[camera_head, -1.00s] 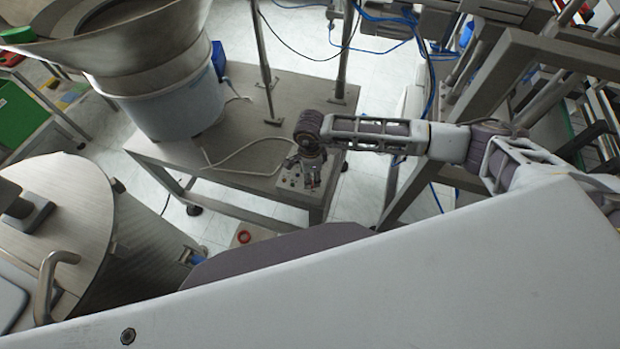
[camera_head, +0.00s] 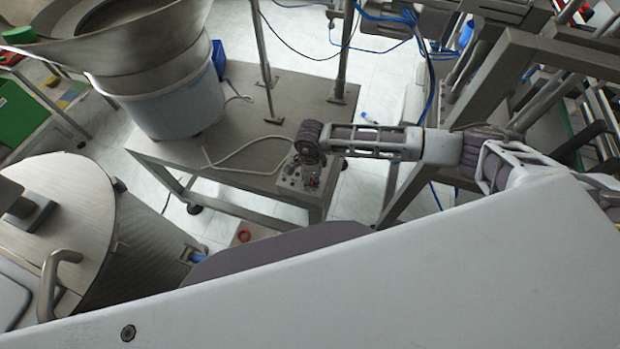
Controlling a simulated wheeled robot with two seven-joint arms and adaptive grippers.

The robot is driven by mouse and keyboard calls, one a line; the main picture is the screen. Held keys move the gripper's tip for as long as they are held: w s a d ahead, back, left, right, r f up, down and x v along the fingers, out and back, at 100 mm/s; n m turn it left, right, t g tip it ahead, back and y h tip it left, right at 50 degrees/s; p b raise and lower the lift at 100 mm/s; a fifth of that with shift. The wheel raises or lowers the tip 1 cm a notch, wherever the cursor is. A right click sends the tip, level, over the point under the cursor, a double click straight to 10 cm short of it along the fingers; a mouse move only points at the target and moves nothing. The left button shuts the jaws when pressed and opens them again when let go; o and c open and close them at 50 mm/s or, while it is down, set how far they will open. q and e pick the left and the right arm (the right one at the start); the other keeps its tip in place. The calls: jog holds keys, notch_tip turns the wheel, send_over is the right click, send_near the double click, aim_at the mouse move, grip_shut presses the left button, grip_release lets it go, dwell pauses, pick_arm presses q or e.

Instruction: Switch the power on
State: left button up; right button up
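A small metal control box (camera_head: 289,182) sits on the front right corner of the steel table. A cable runs from it to the left across the table top. My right gripper (camera_head: 311,180) points down over the box, at its right part. The wrist covers some of the panel, so the power switch and its position cannot be made out. I cannot tell whether the fingertips touch the box. The fingers are small and dark here, and their opening is unclear. My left gripper is not in view.
A large feeder bowl on a pale drum (camera_head: 178,108) stands on the steel table (camera_head: 240,165). Thin posts (camera_head: 268,75) rise behind the box. A round metal vessel (camera_head: 60,210) is at the left. A metal frame (camera_head: 530,60) with blue cables stands at the right.

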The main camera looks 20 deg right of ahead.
jog(key=shift+c, duration=1)
jog(key=shift+m+b, duration=0.3)
jog(key=shift+m, duration=0.2)
jog(key=m+b, duration=0.2)
jog(key=m, duration=0.2)
jog(key=shift+w+m, duration=0.15)
jog(key=shift+m, duration=0.15)
jog(key=m+b, duration=0.1)
jog(key=m, duration=0.2)
jog(key=shift+d+m, duration=0.1)
jog(key=shift+m, duration=0.3)
jog(key=shift+w+m+b, duration=0.1)
jog(key=shift+m+b, duration=0.45)
jog(key=shift+m, duration=0.65)
jog(key=o, duration=1)
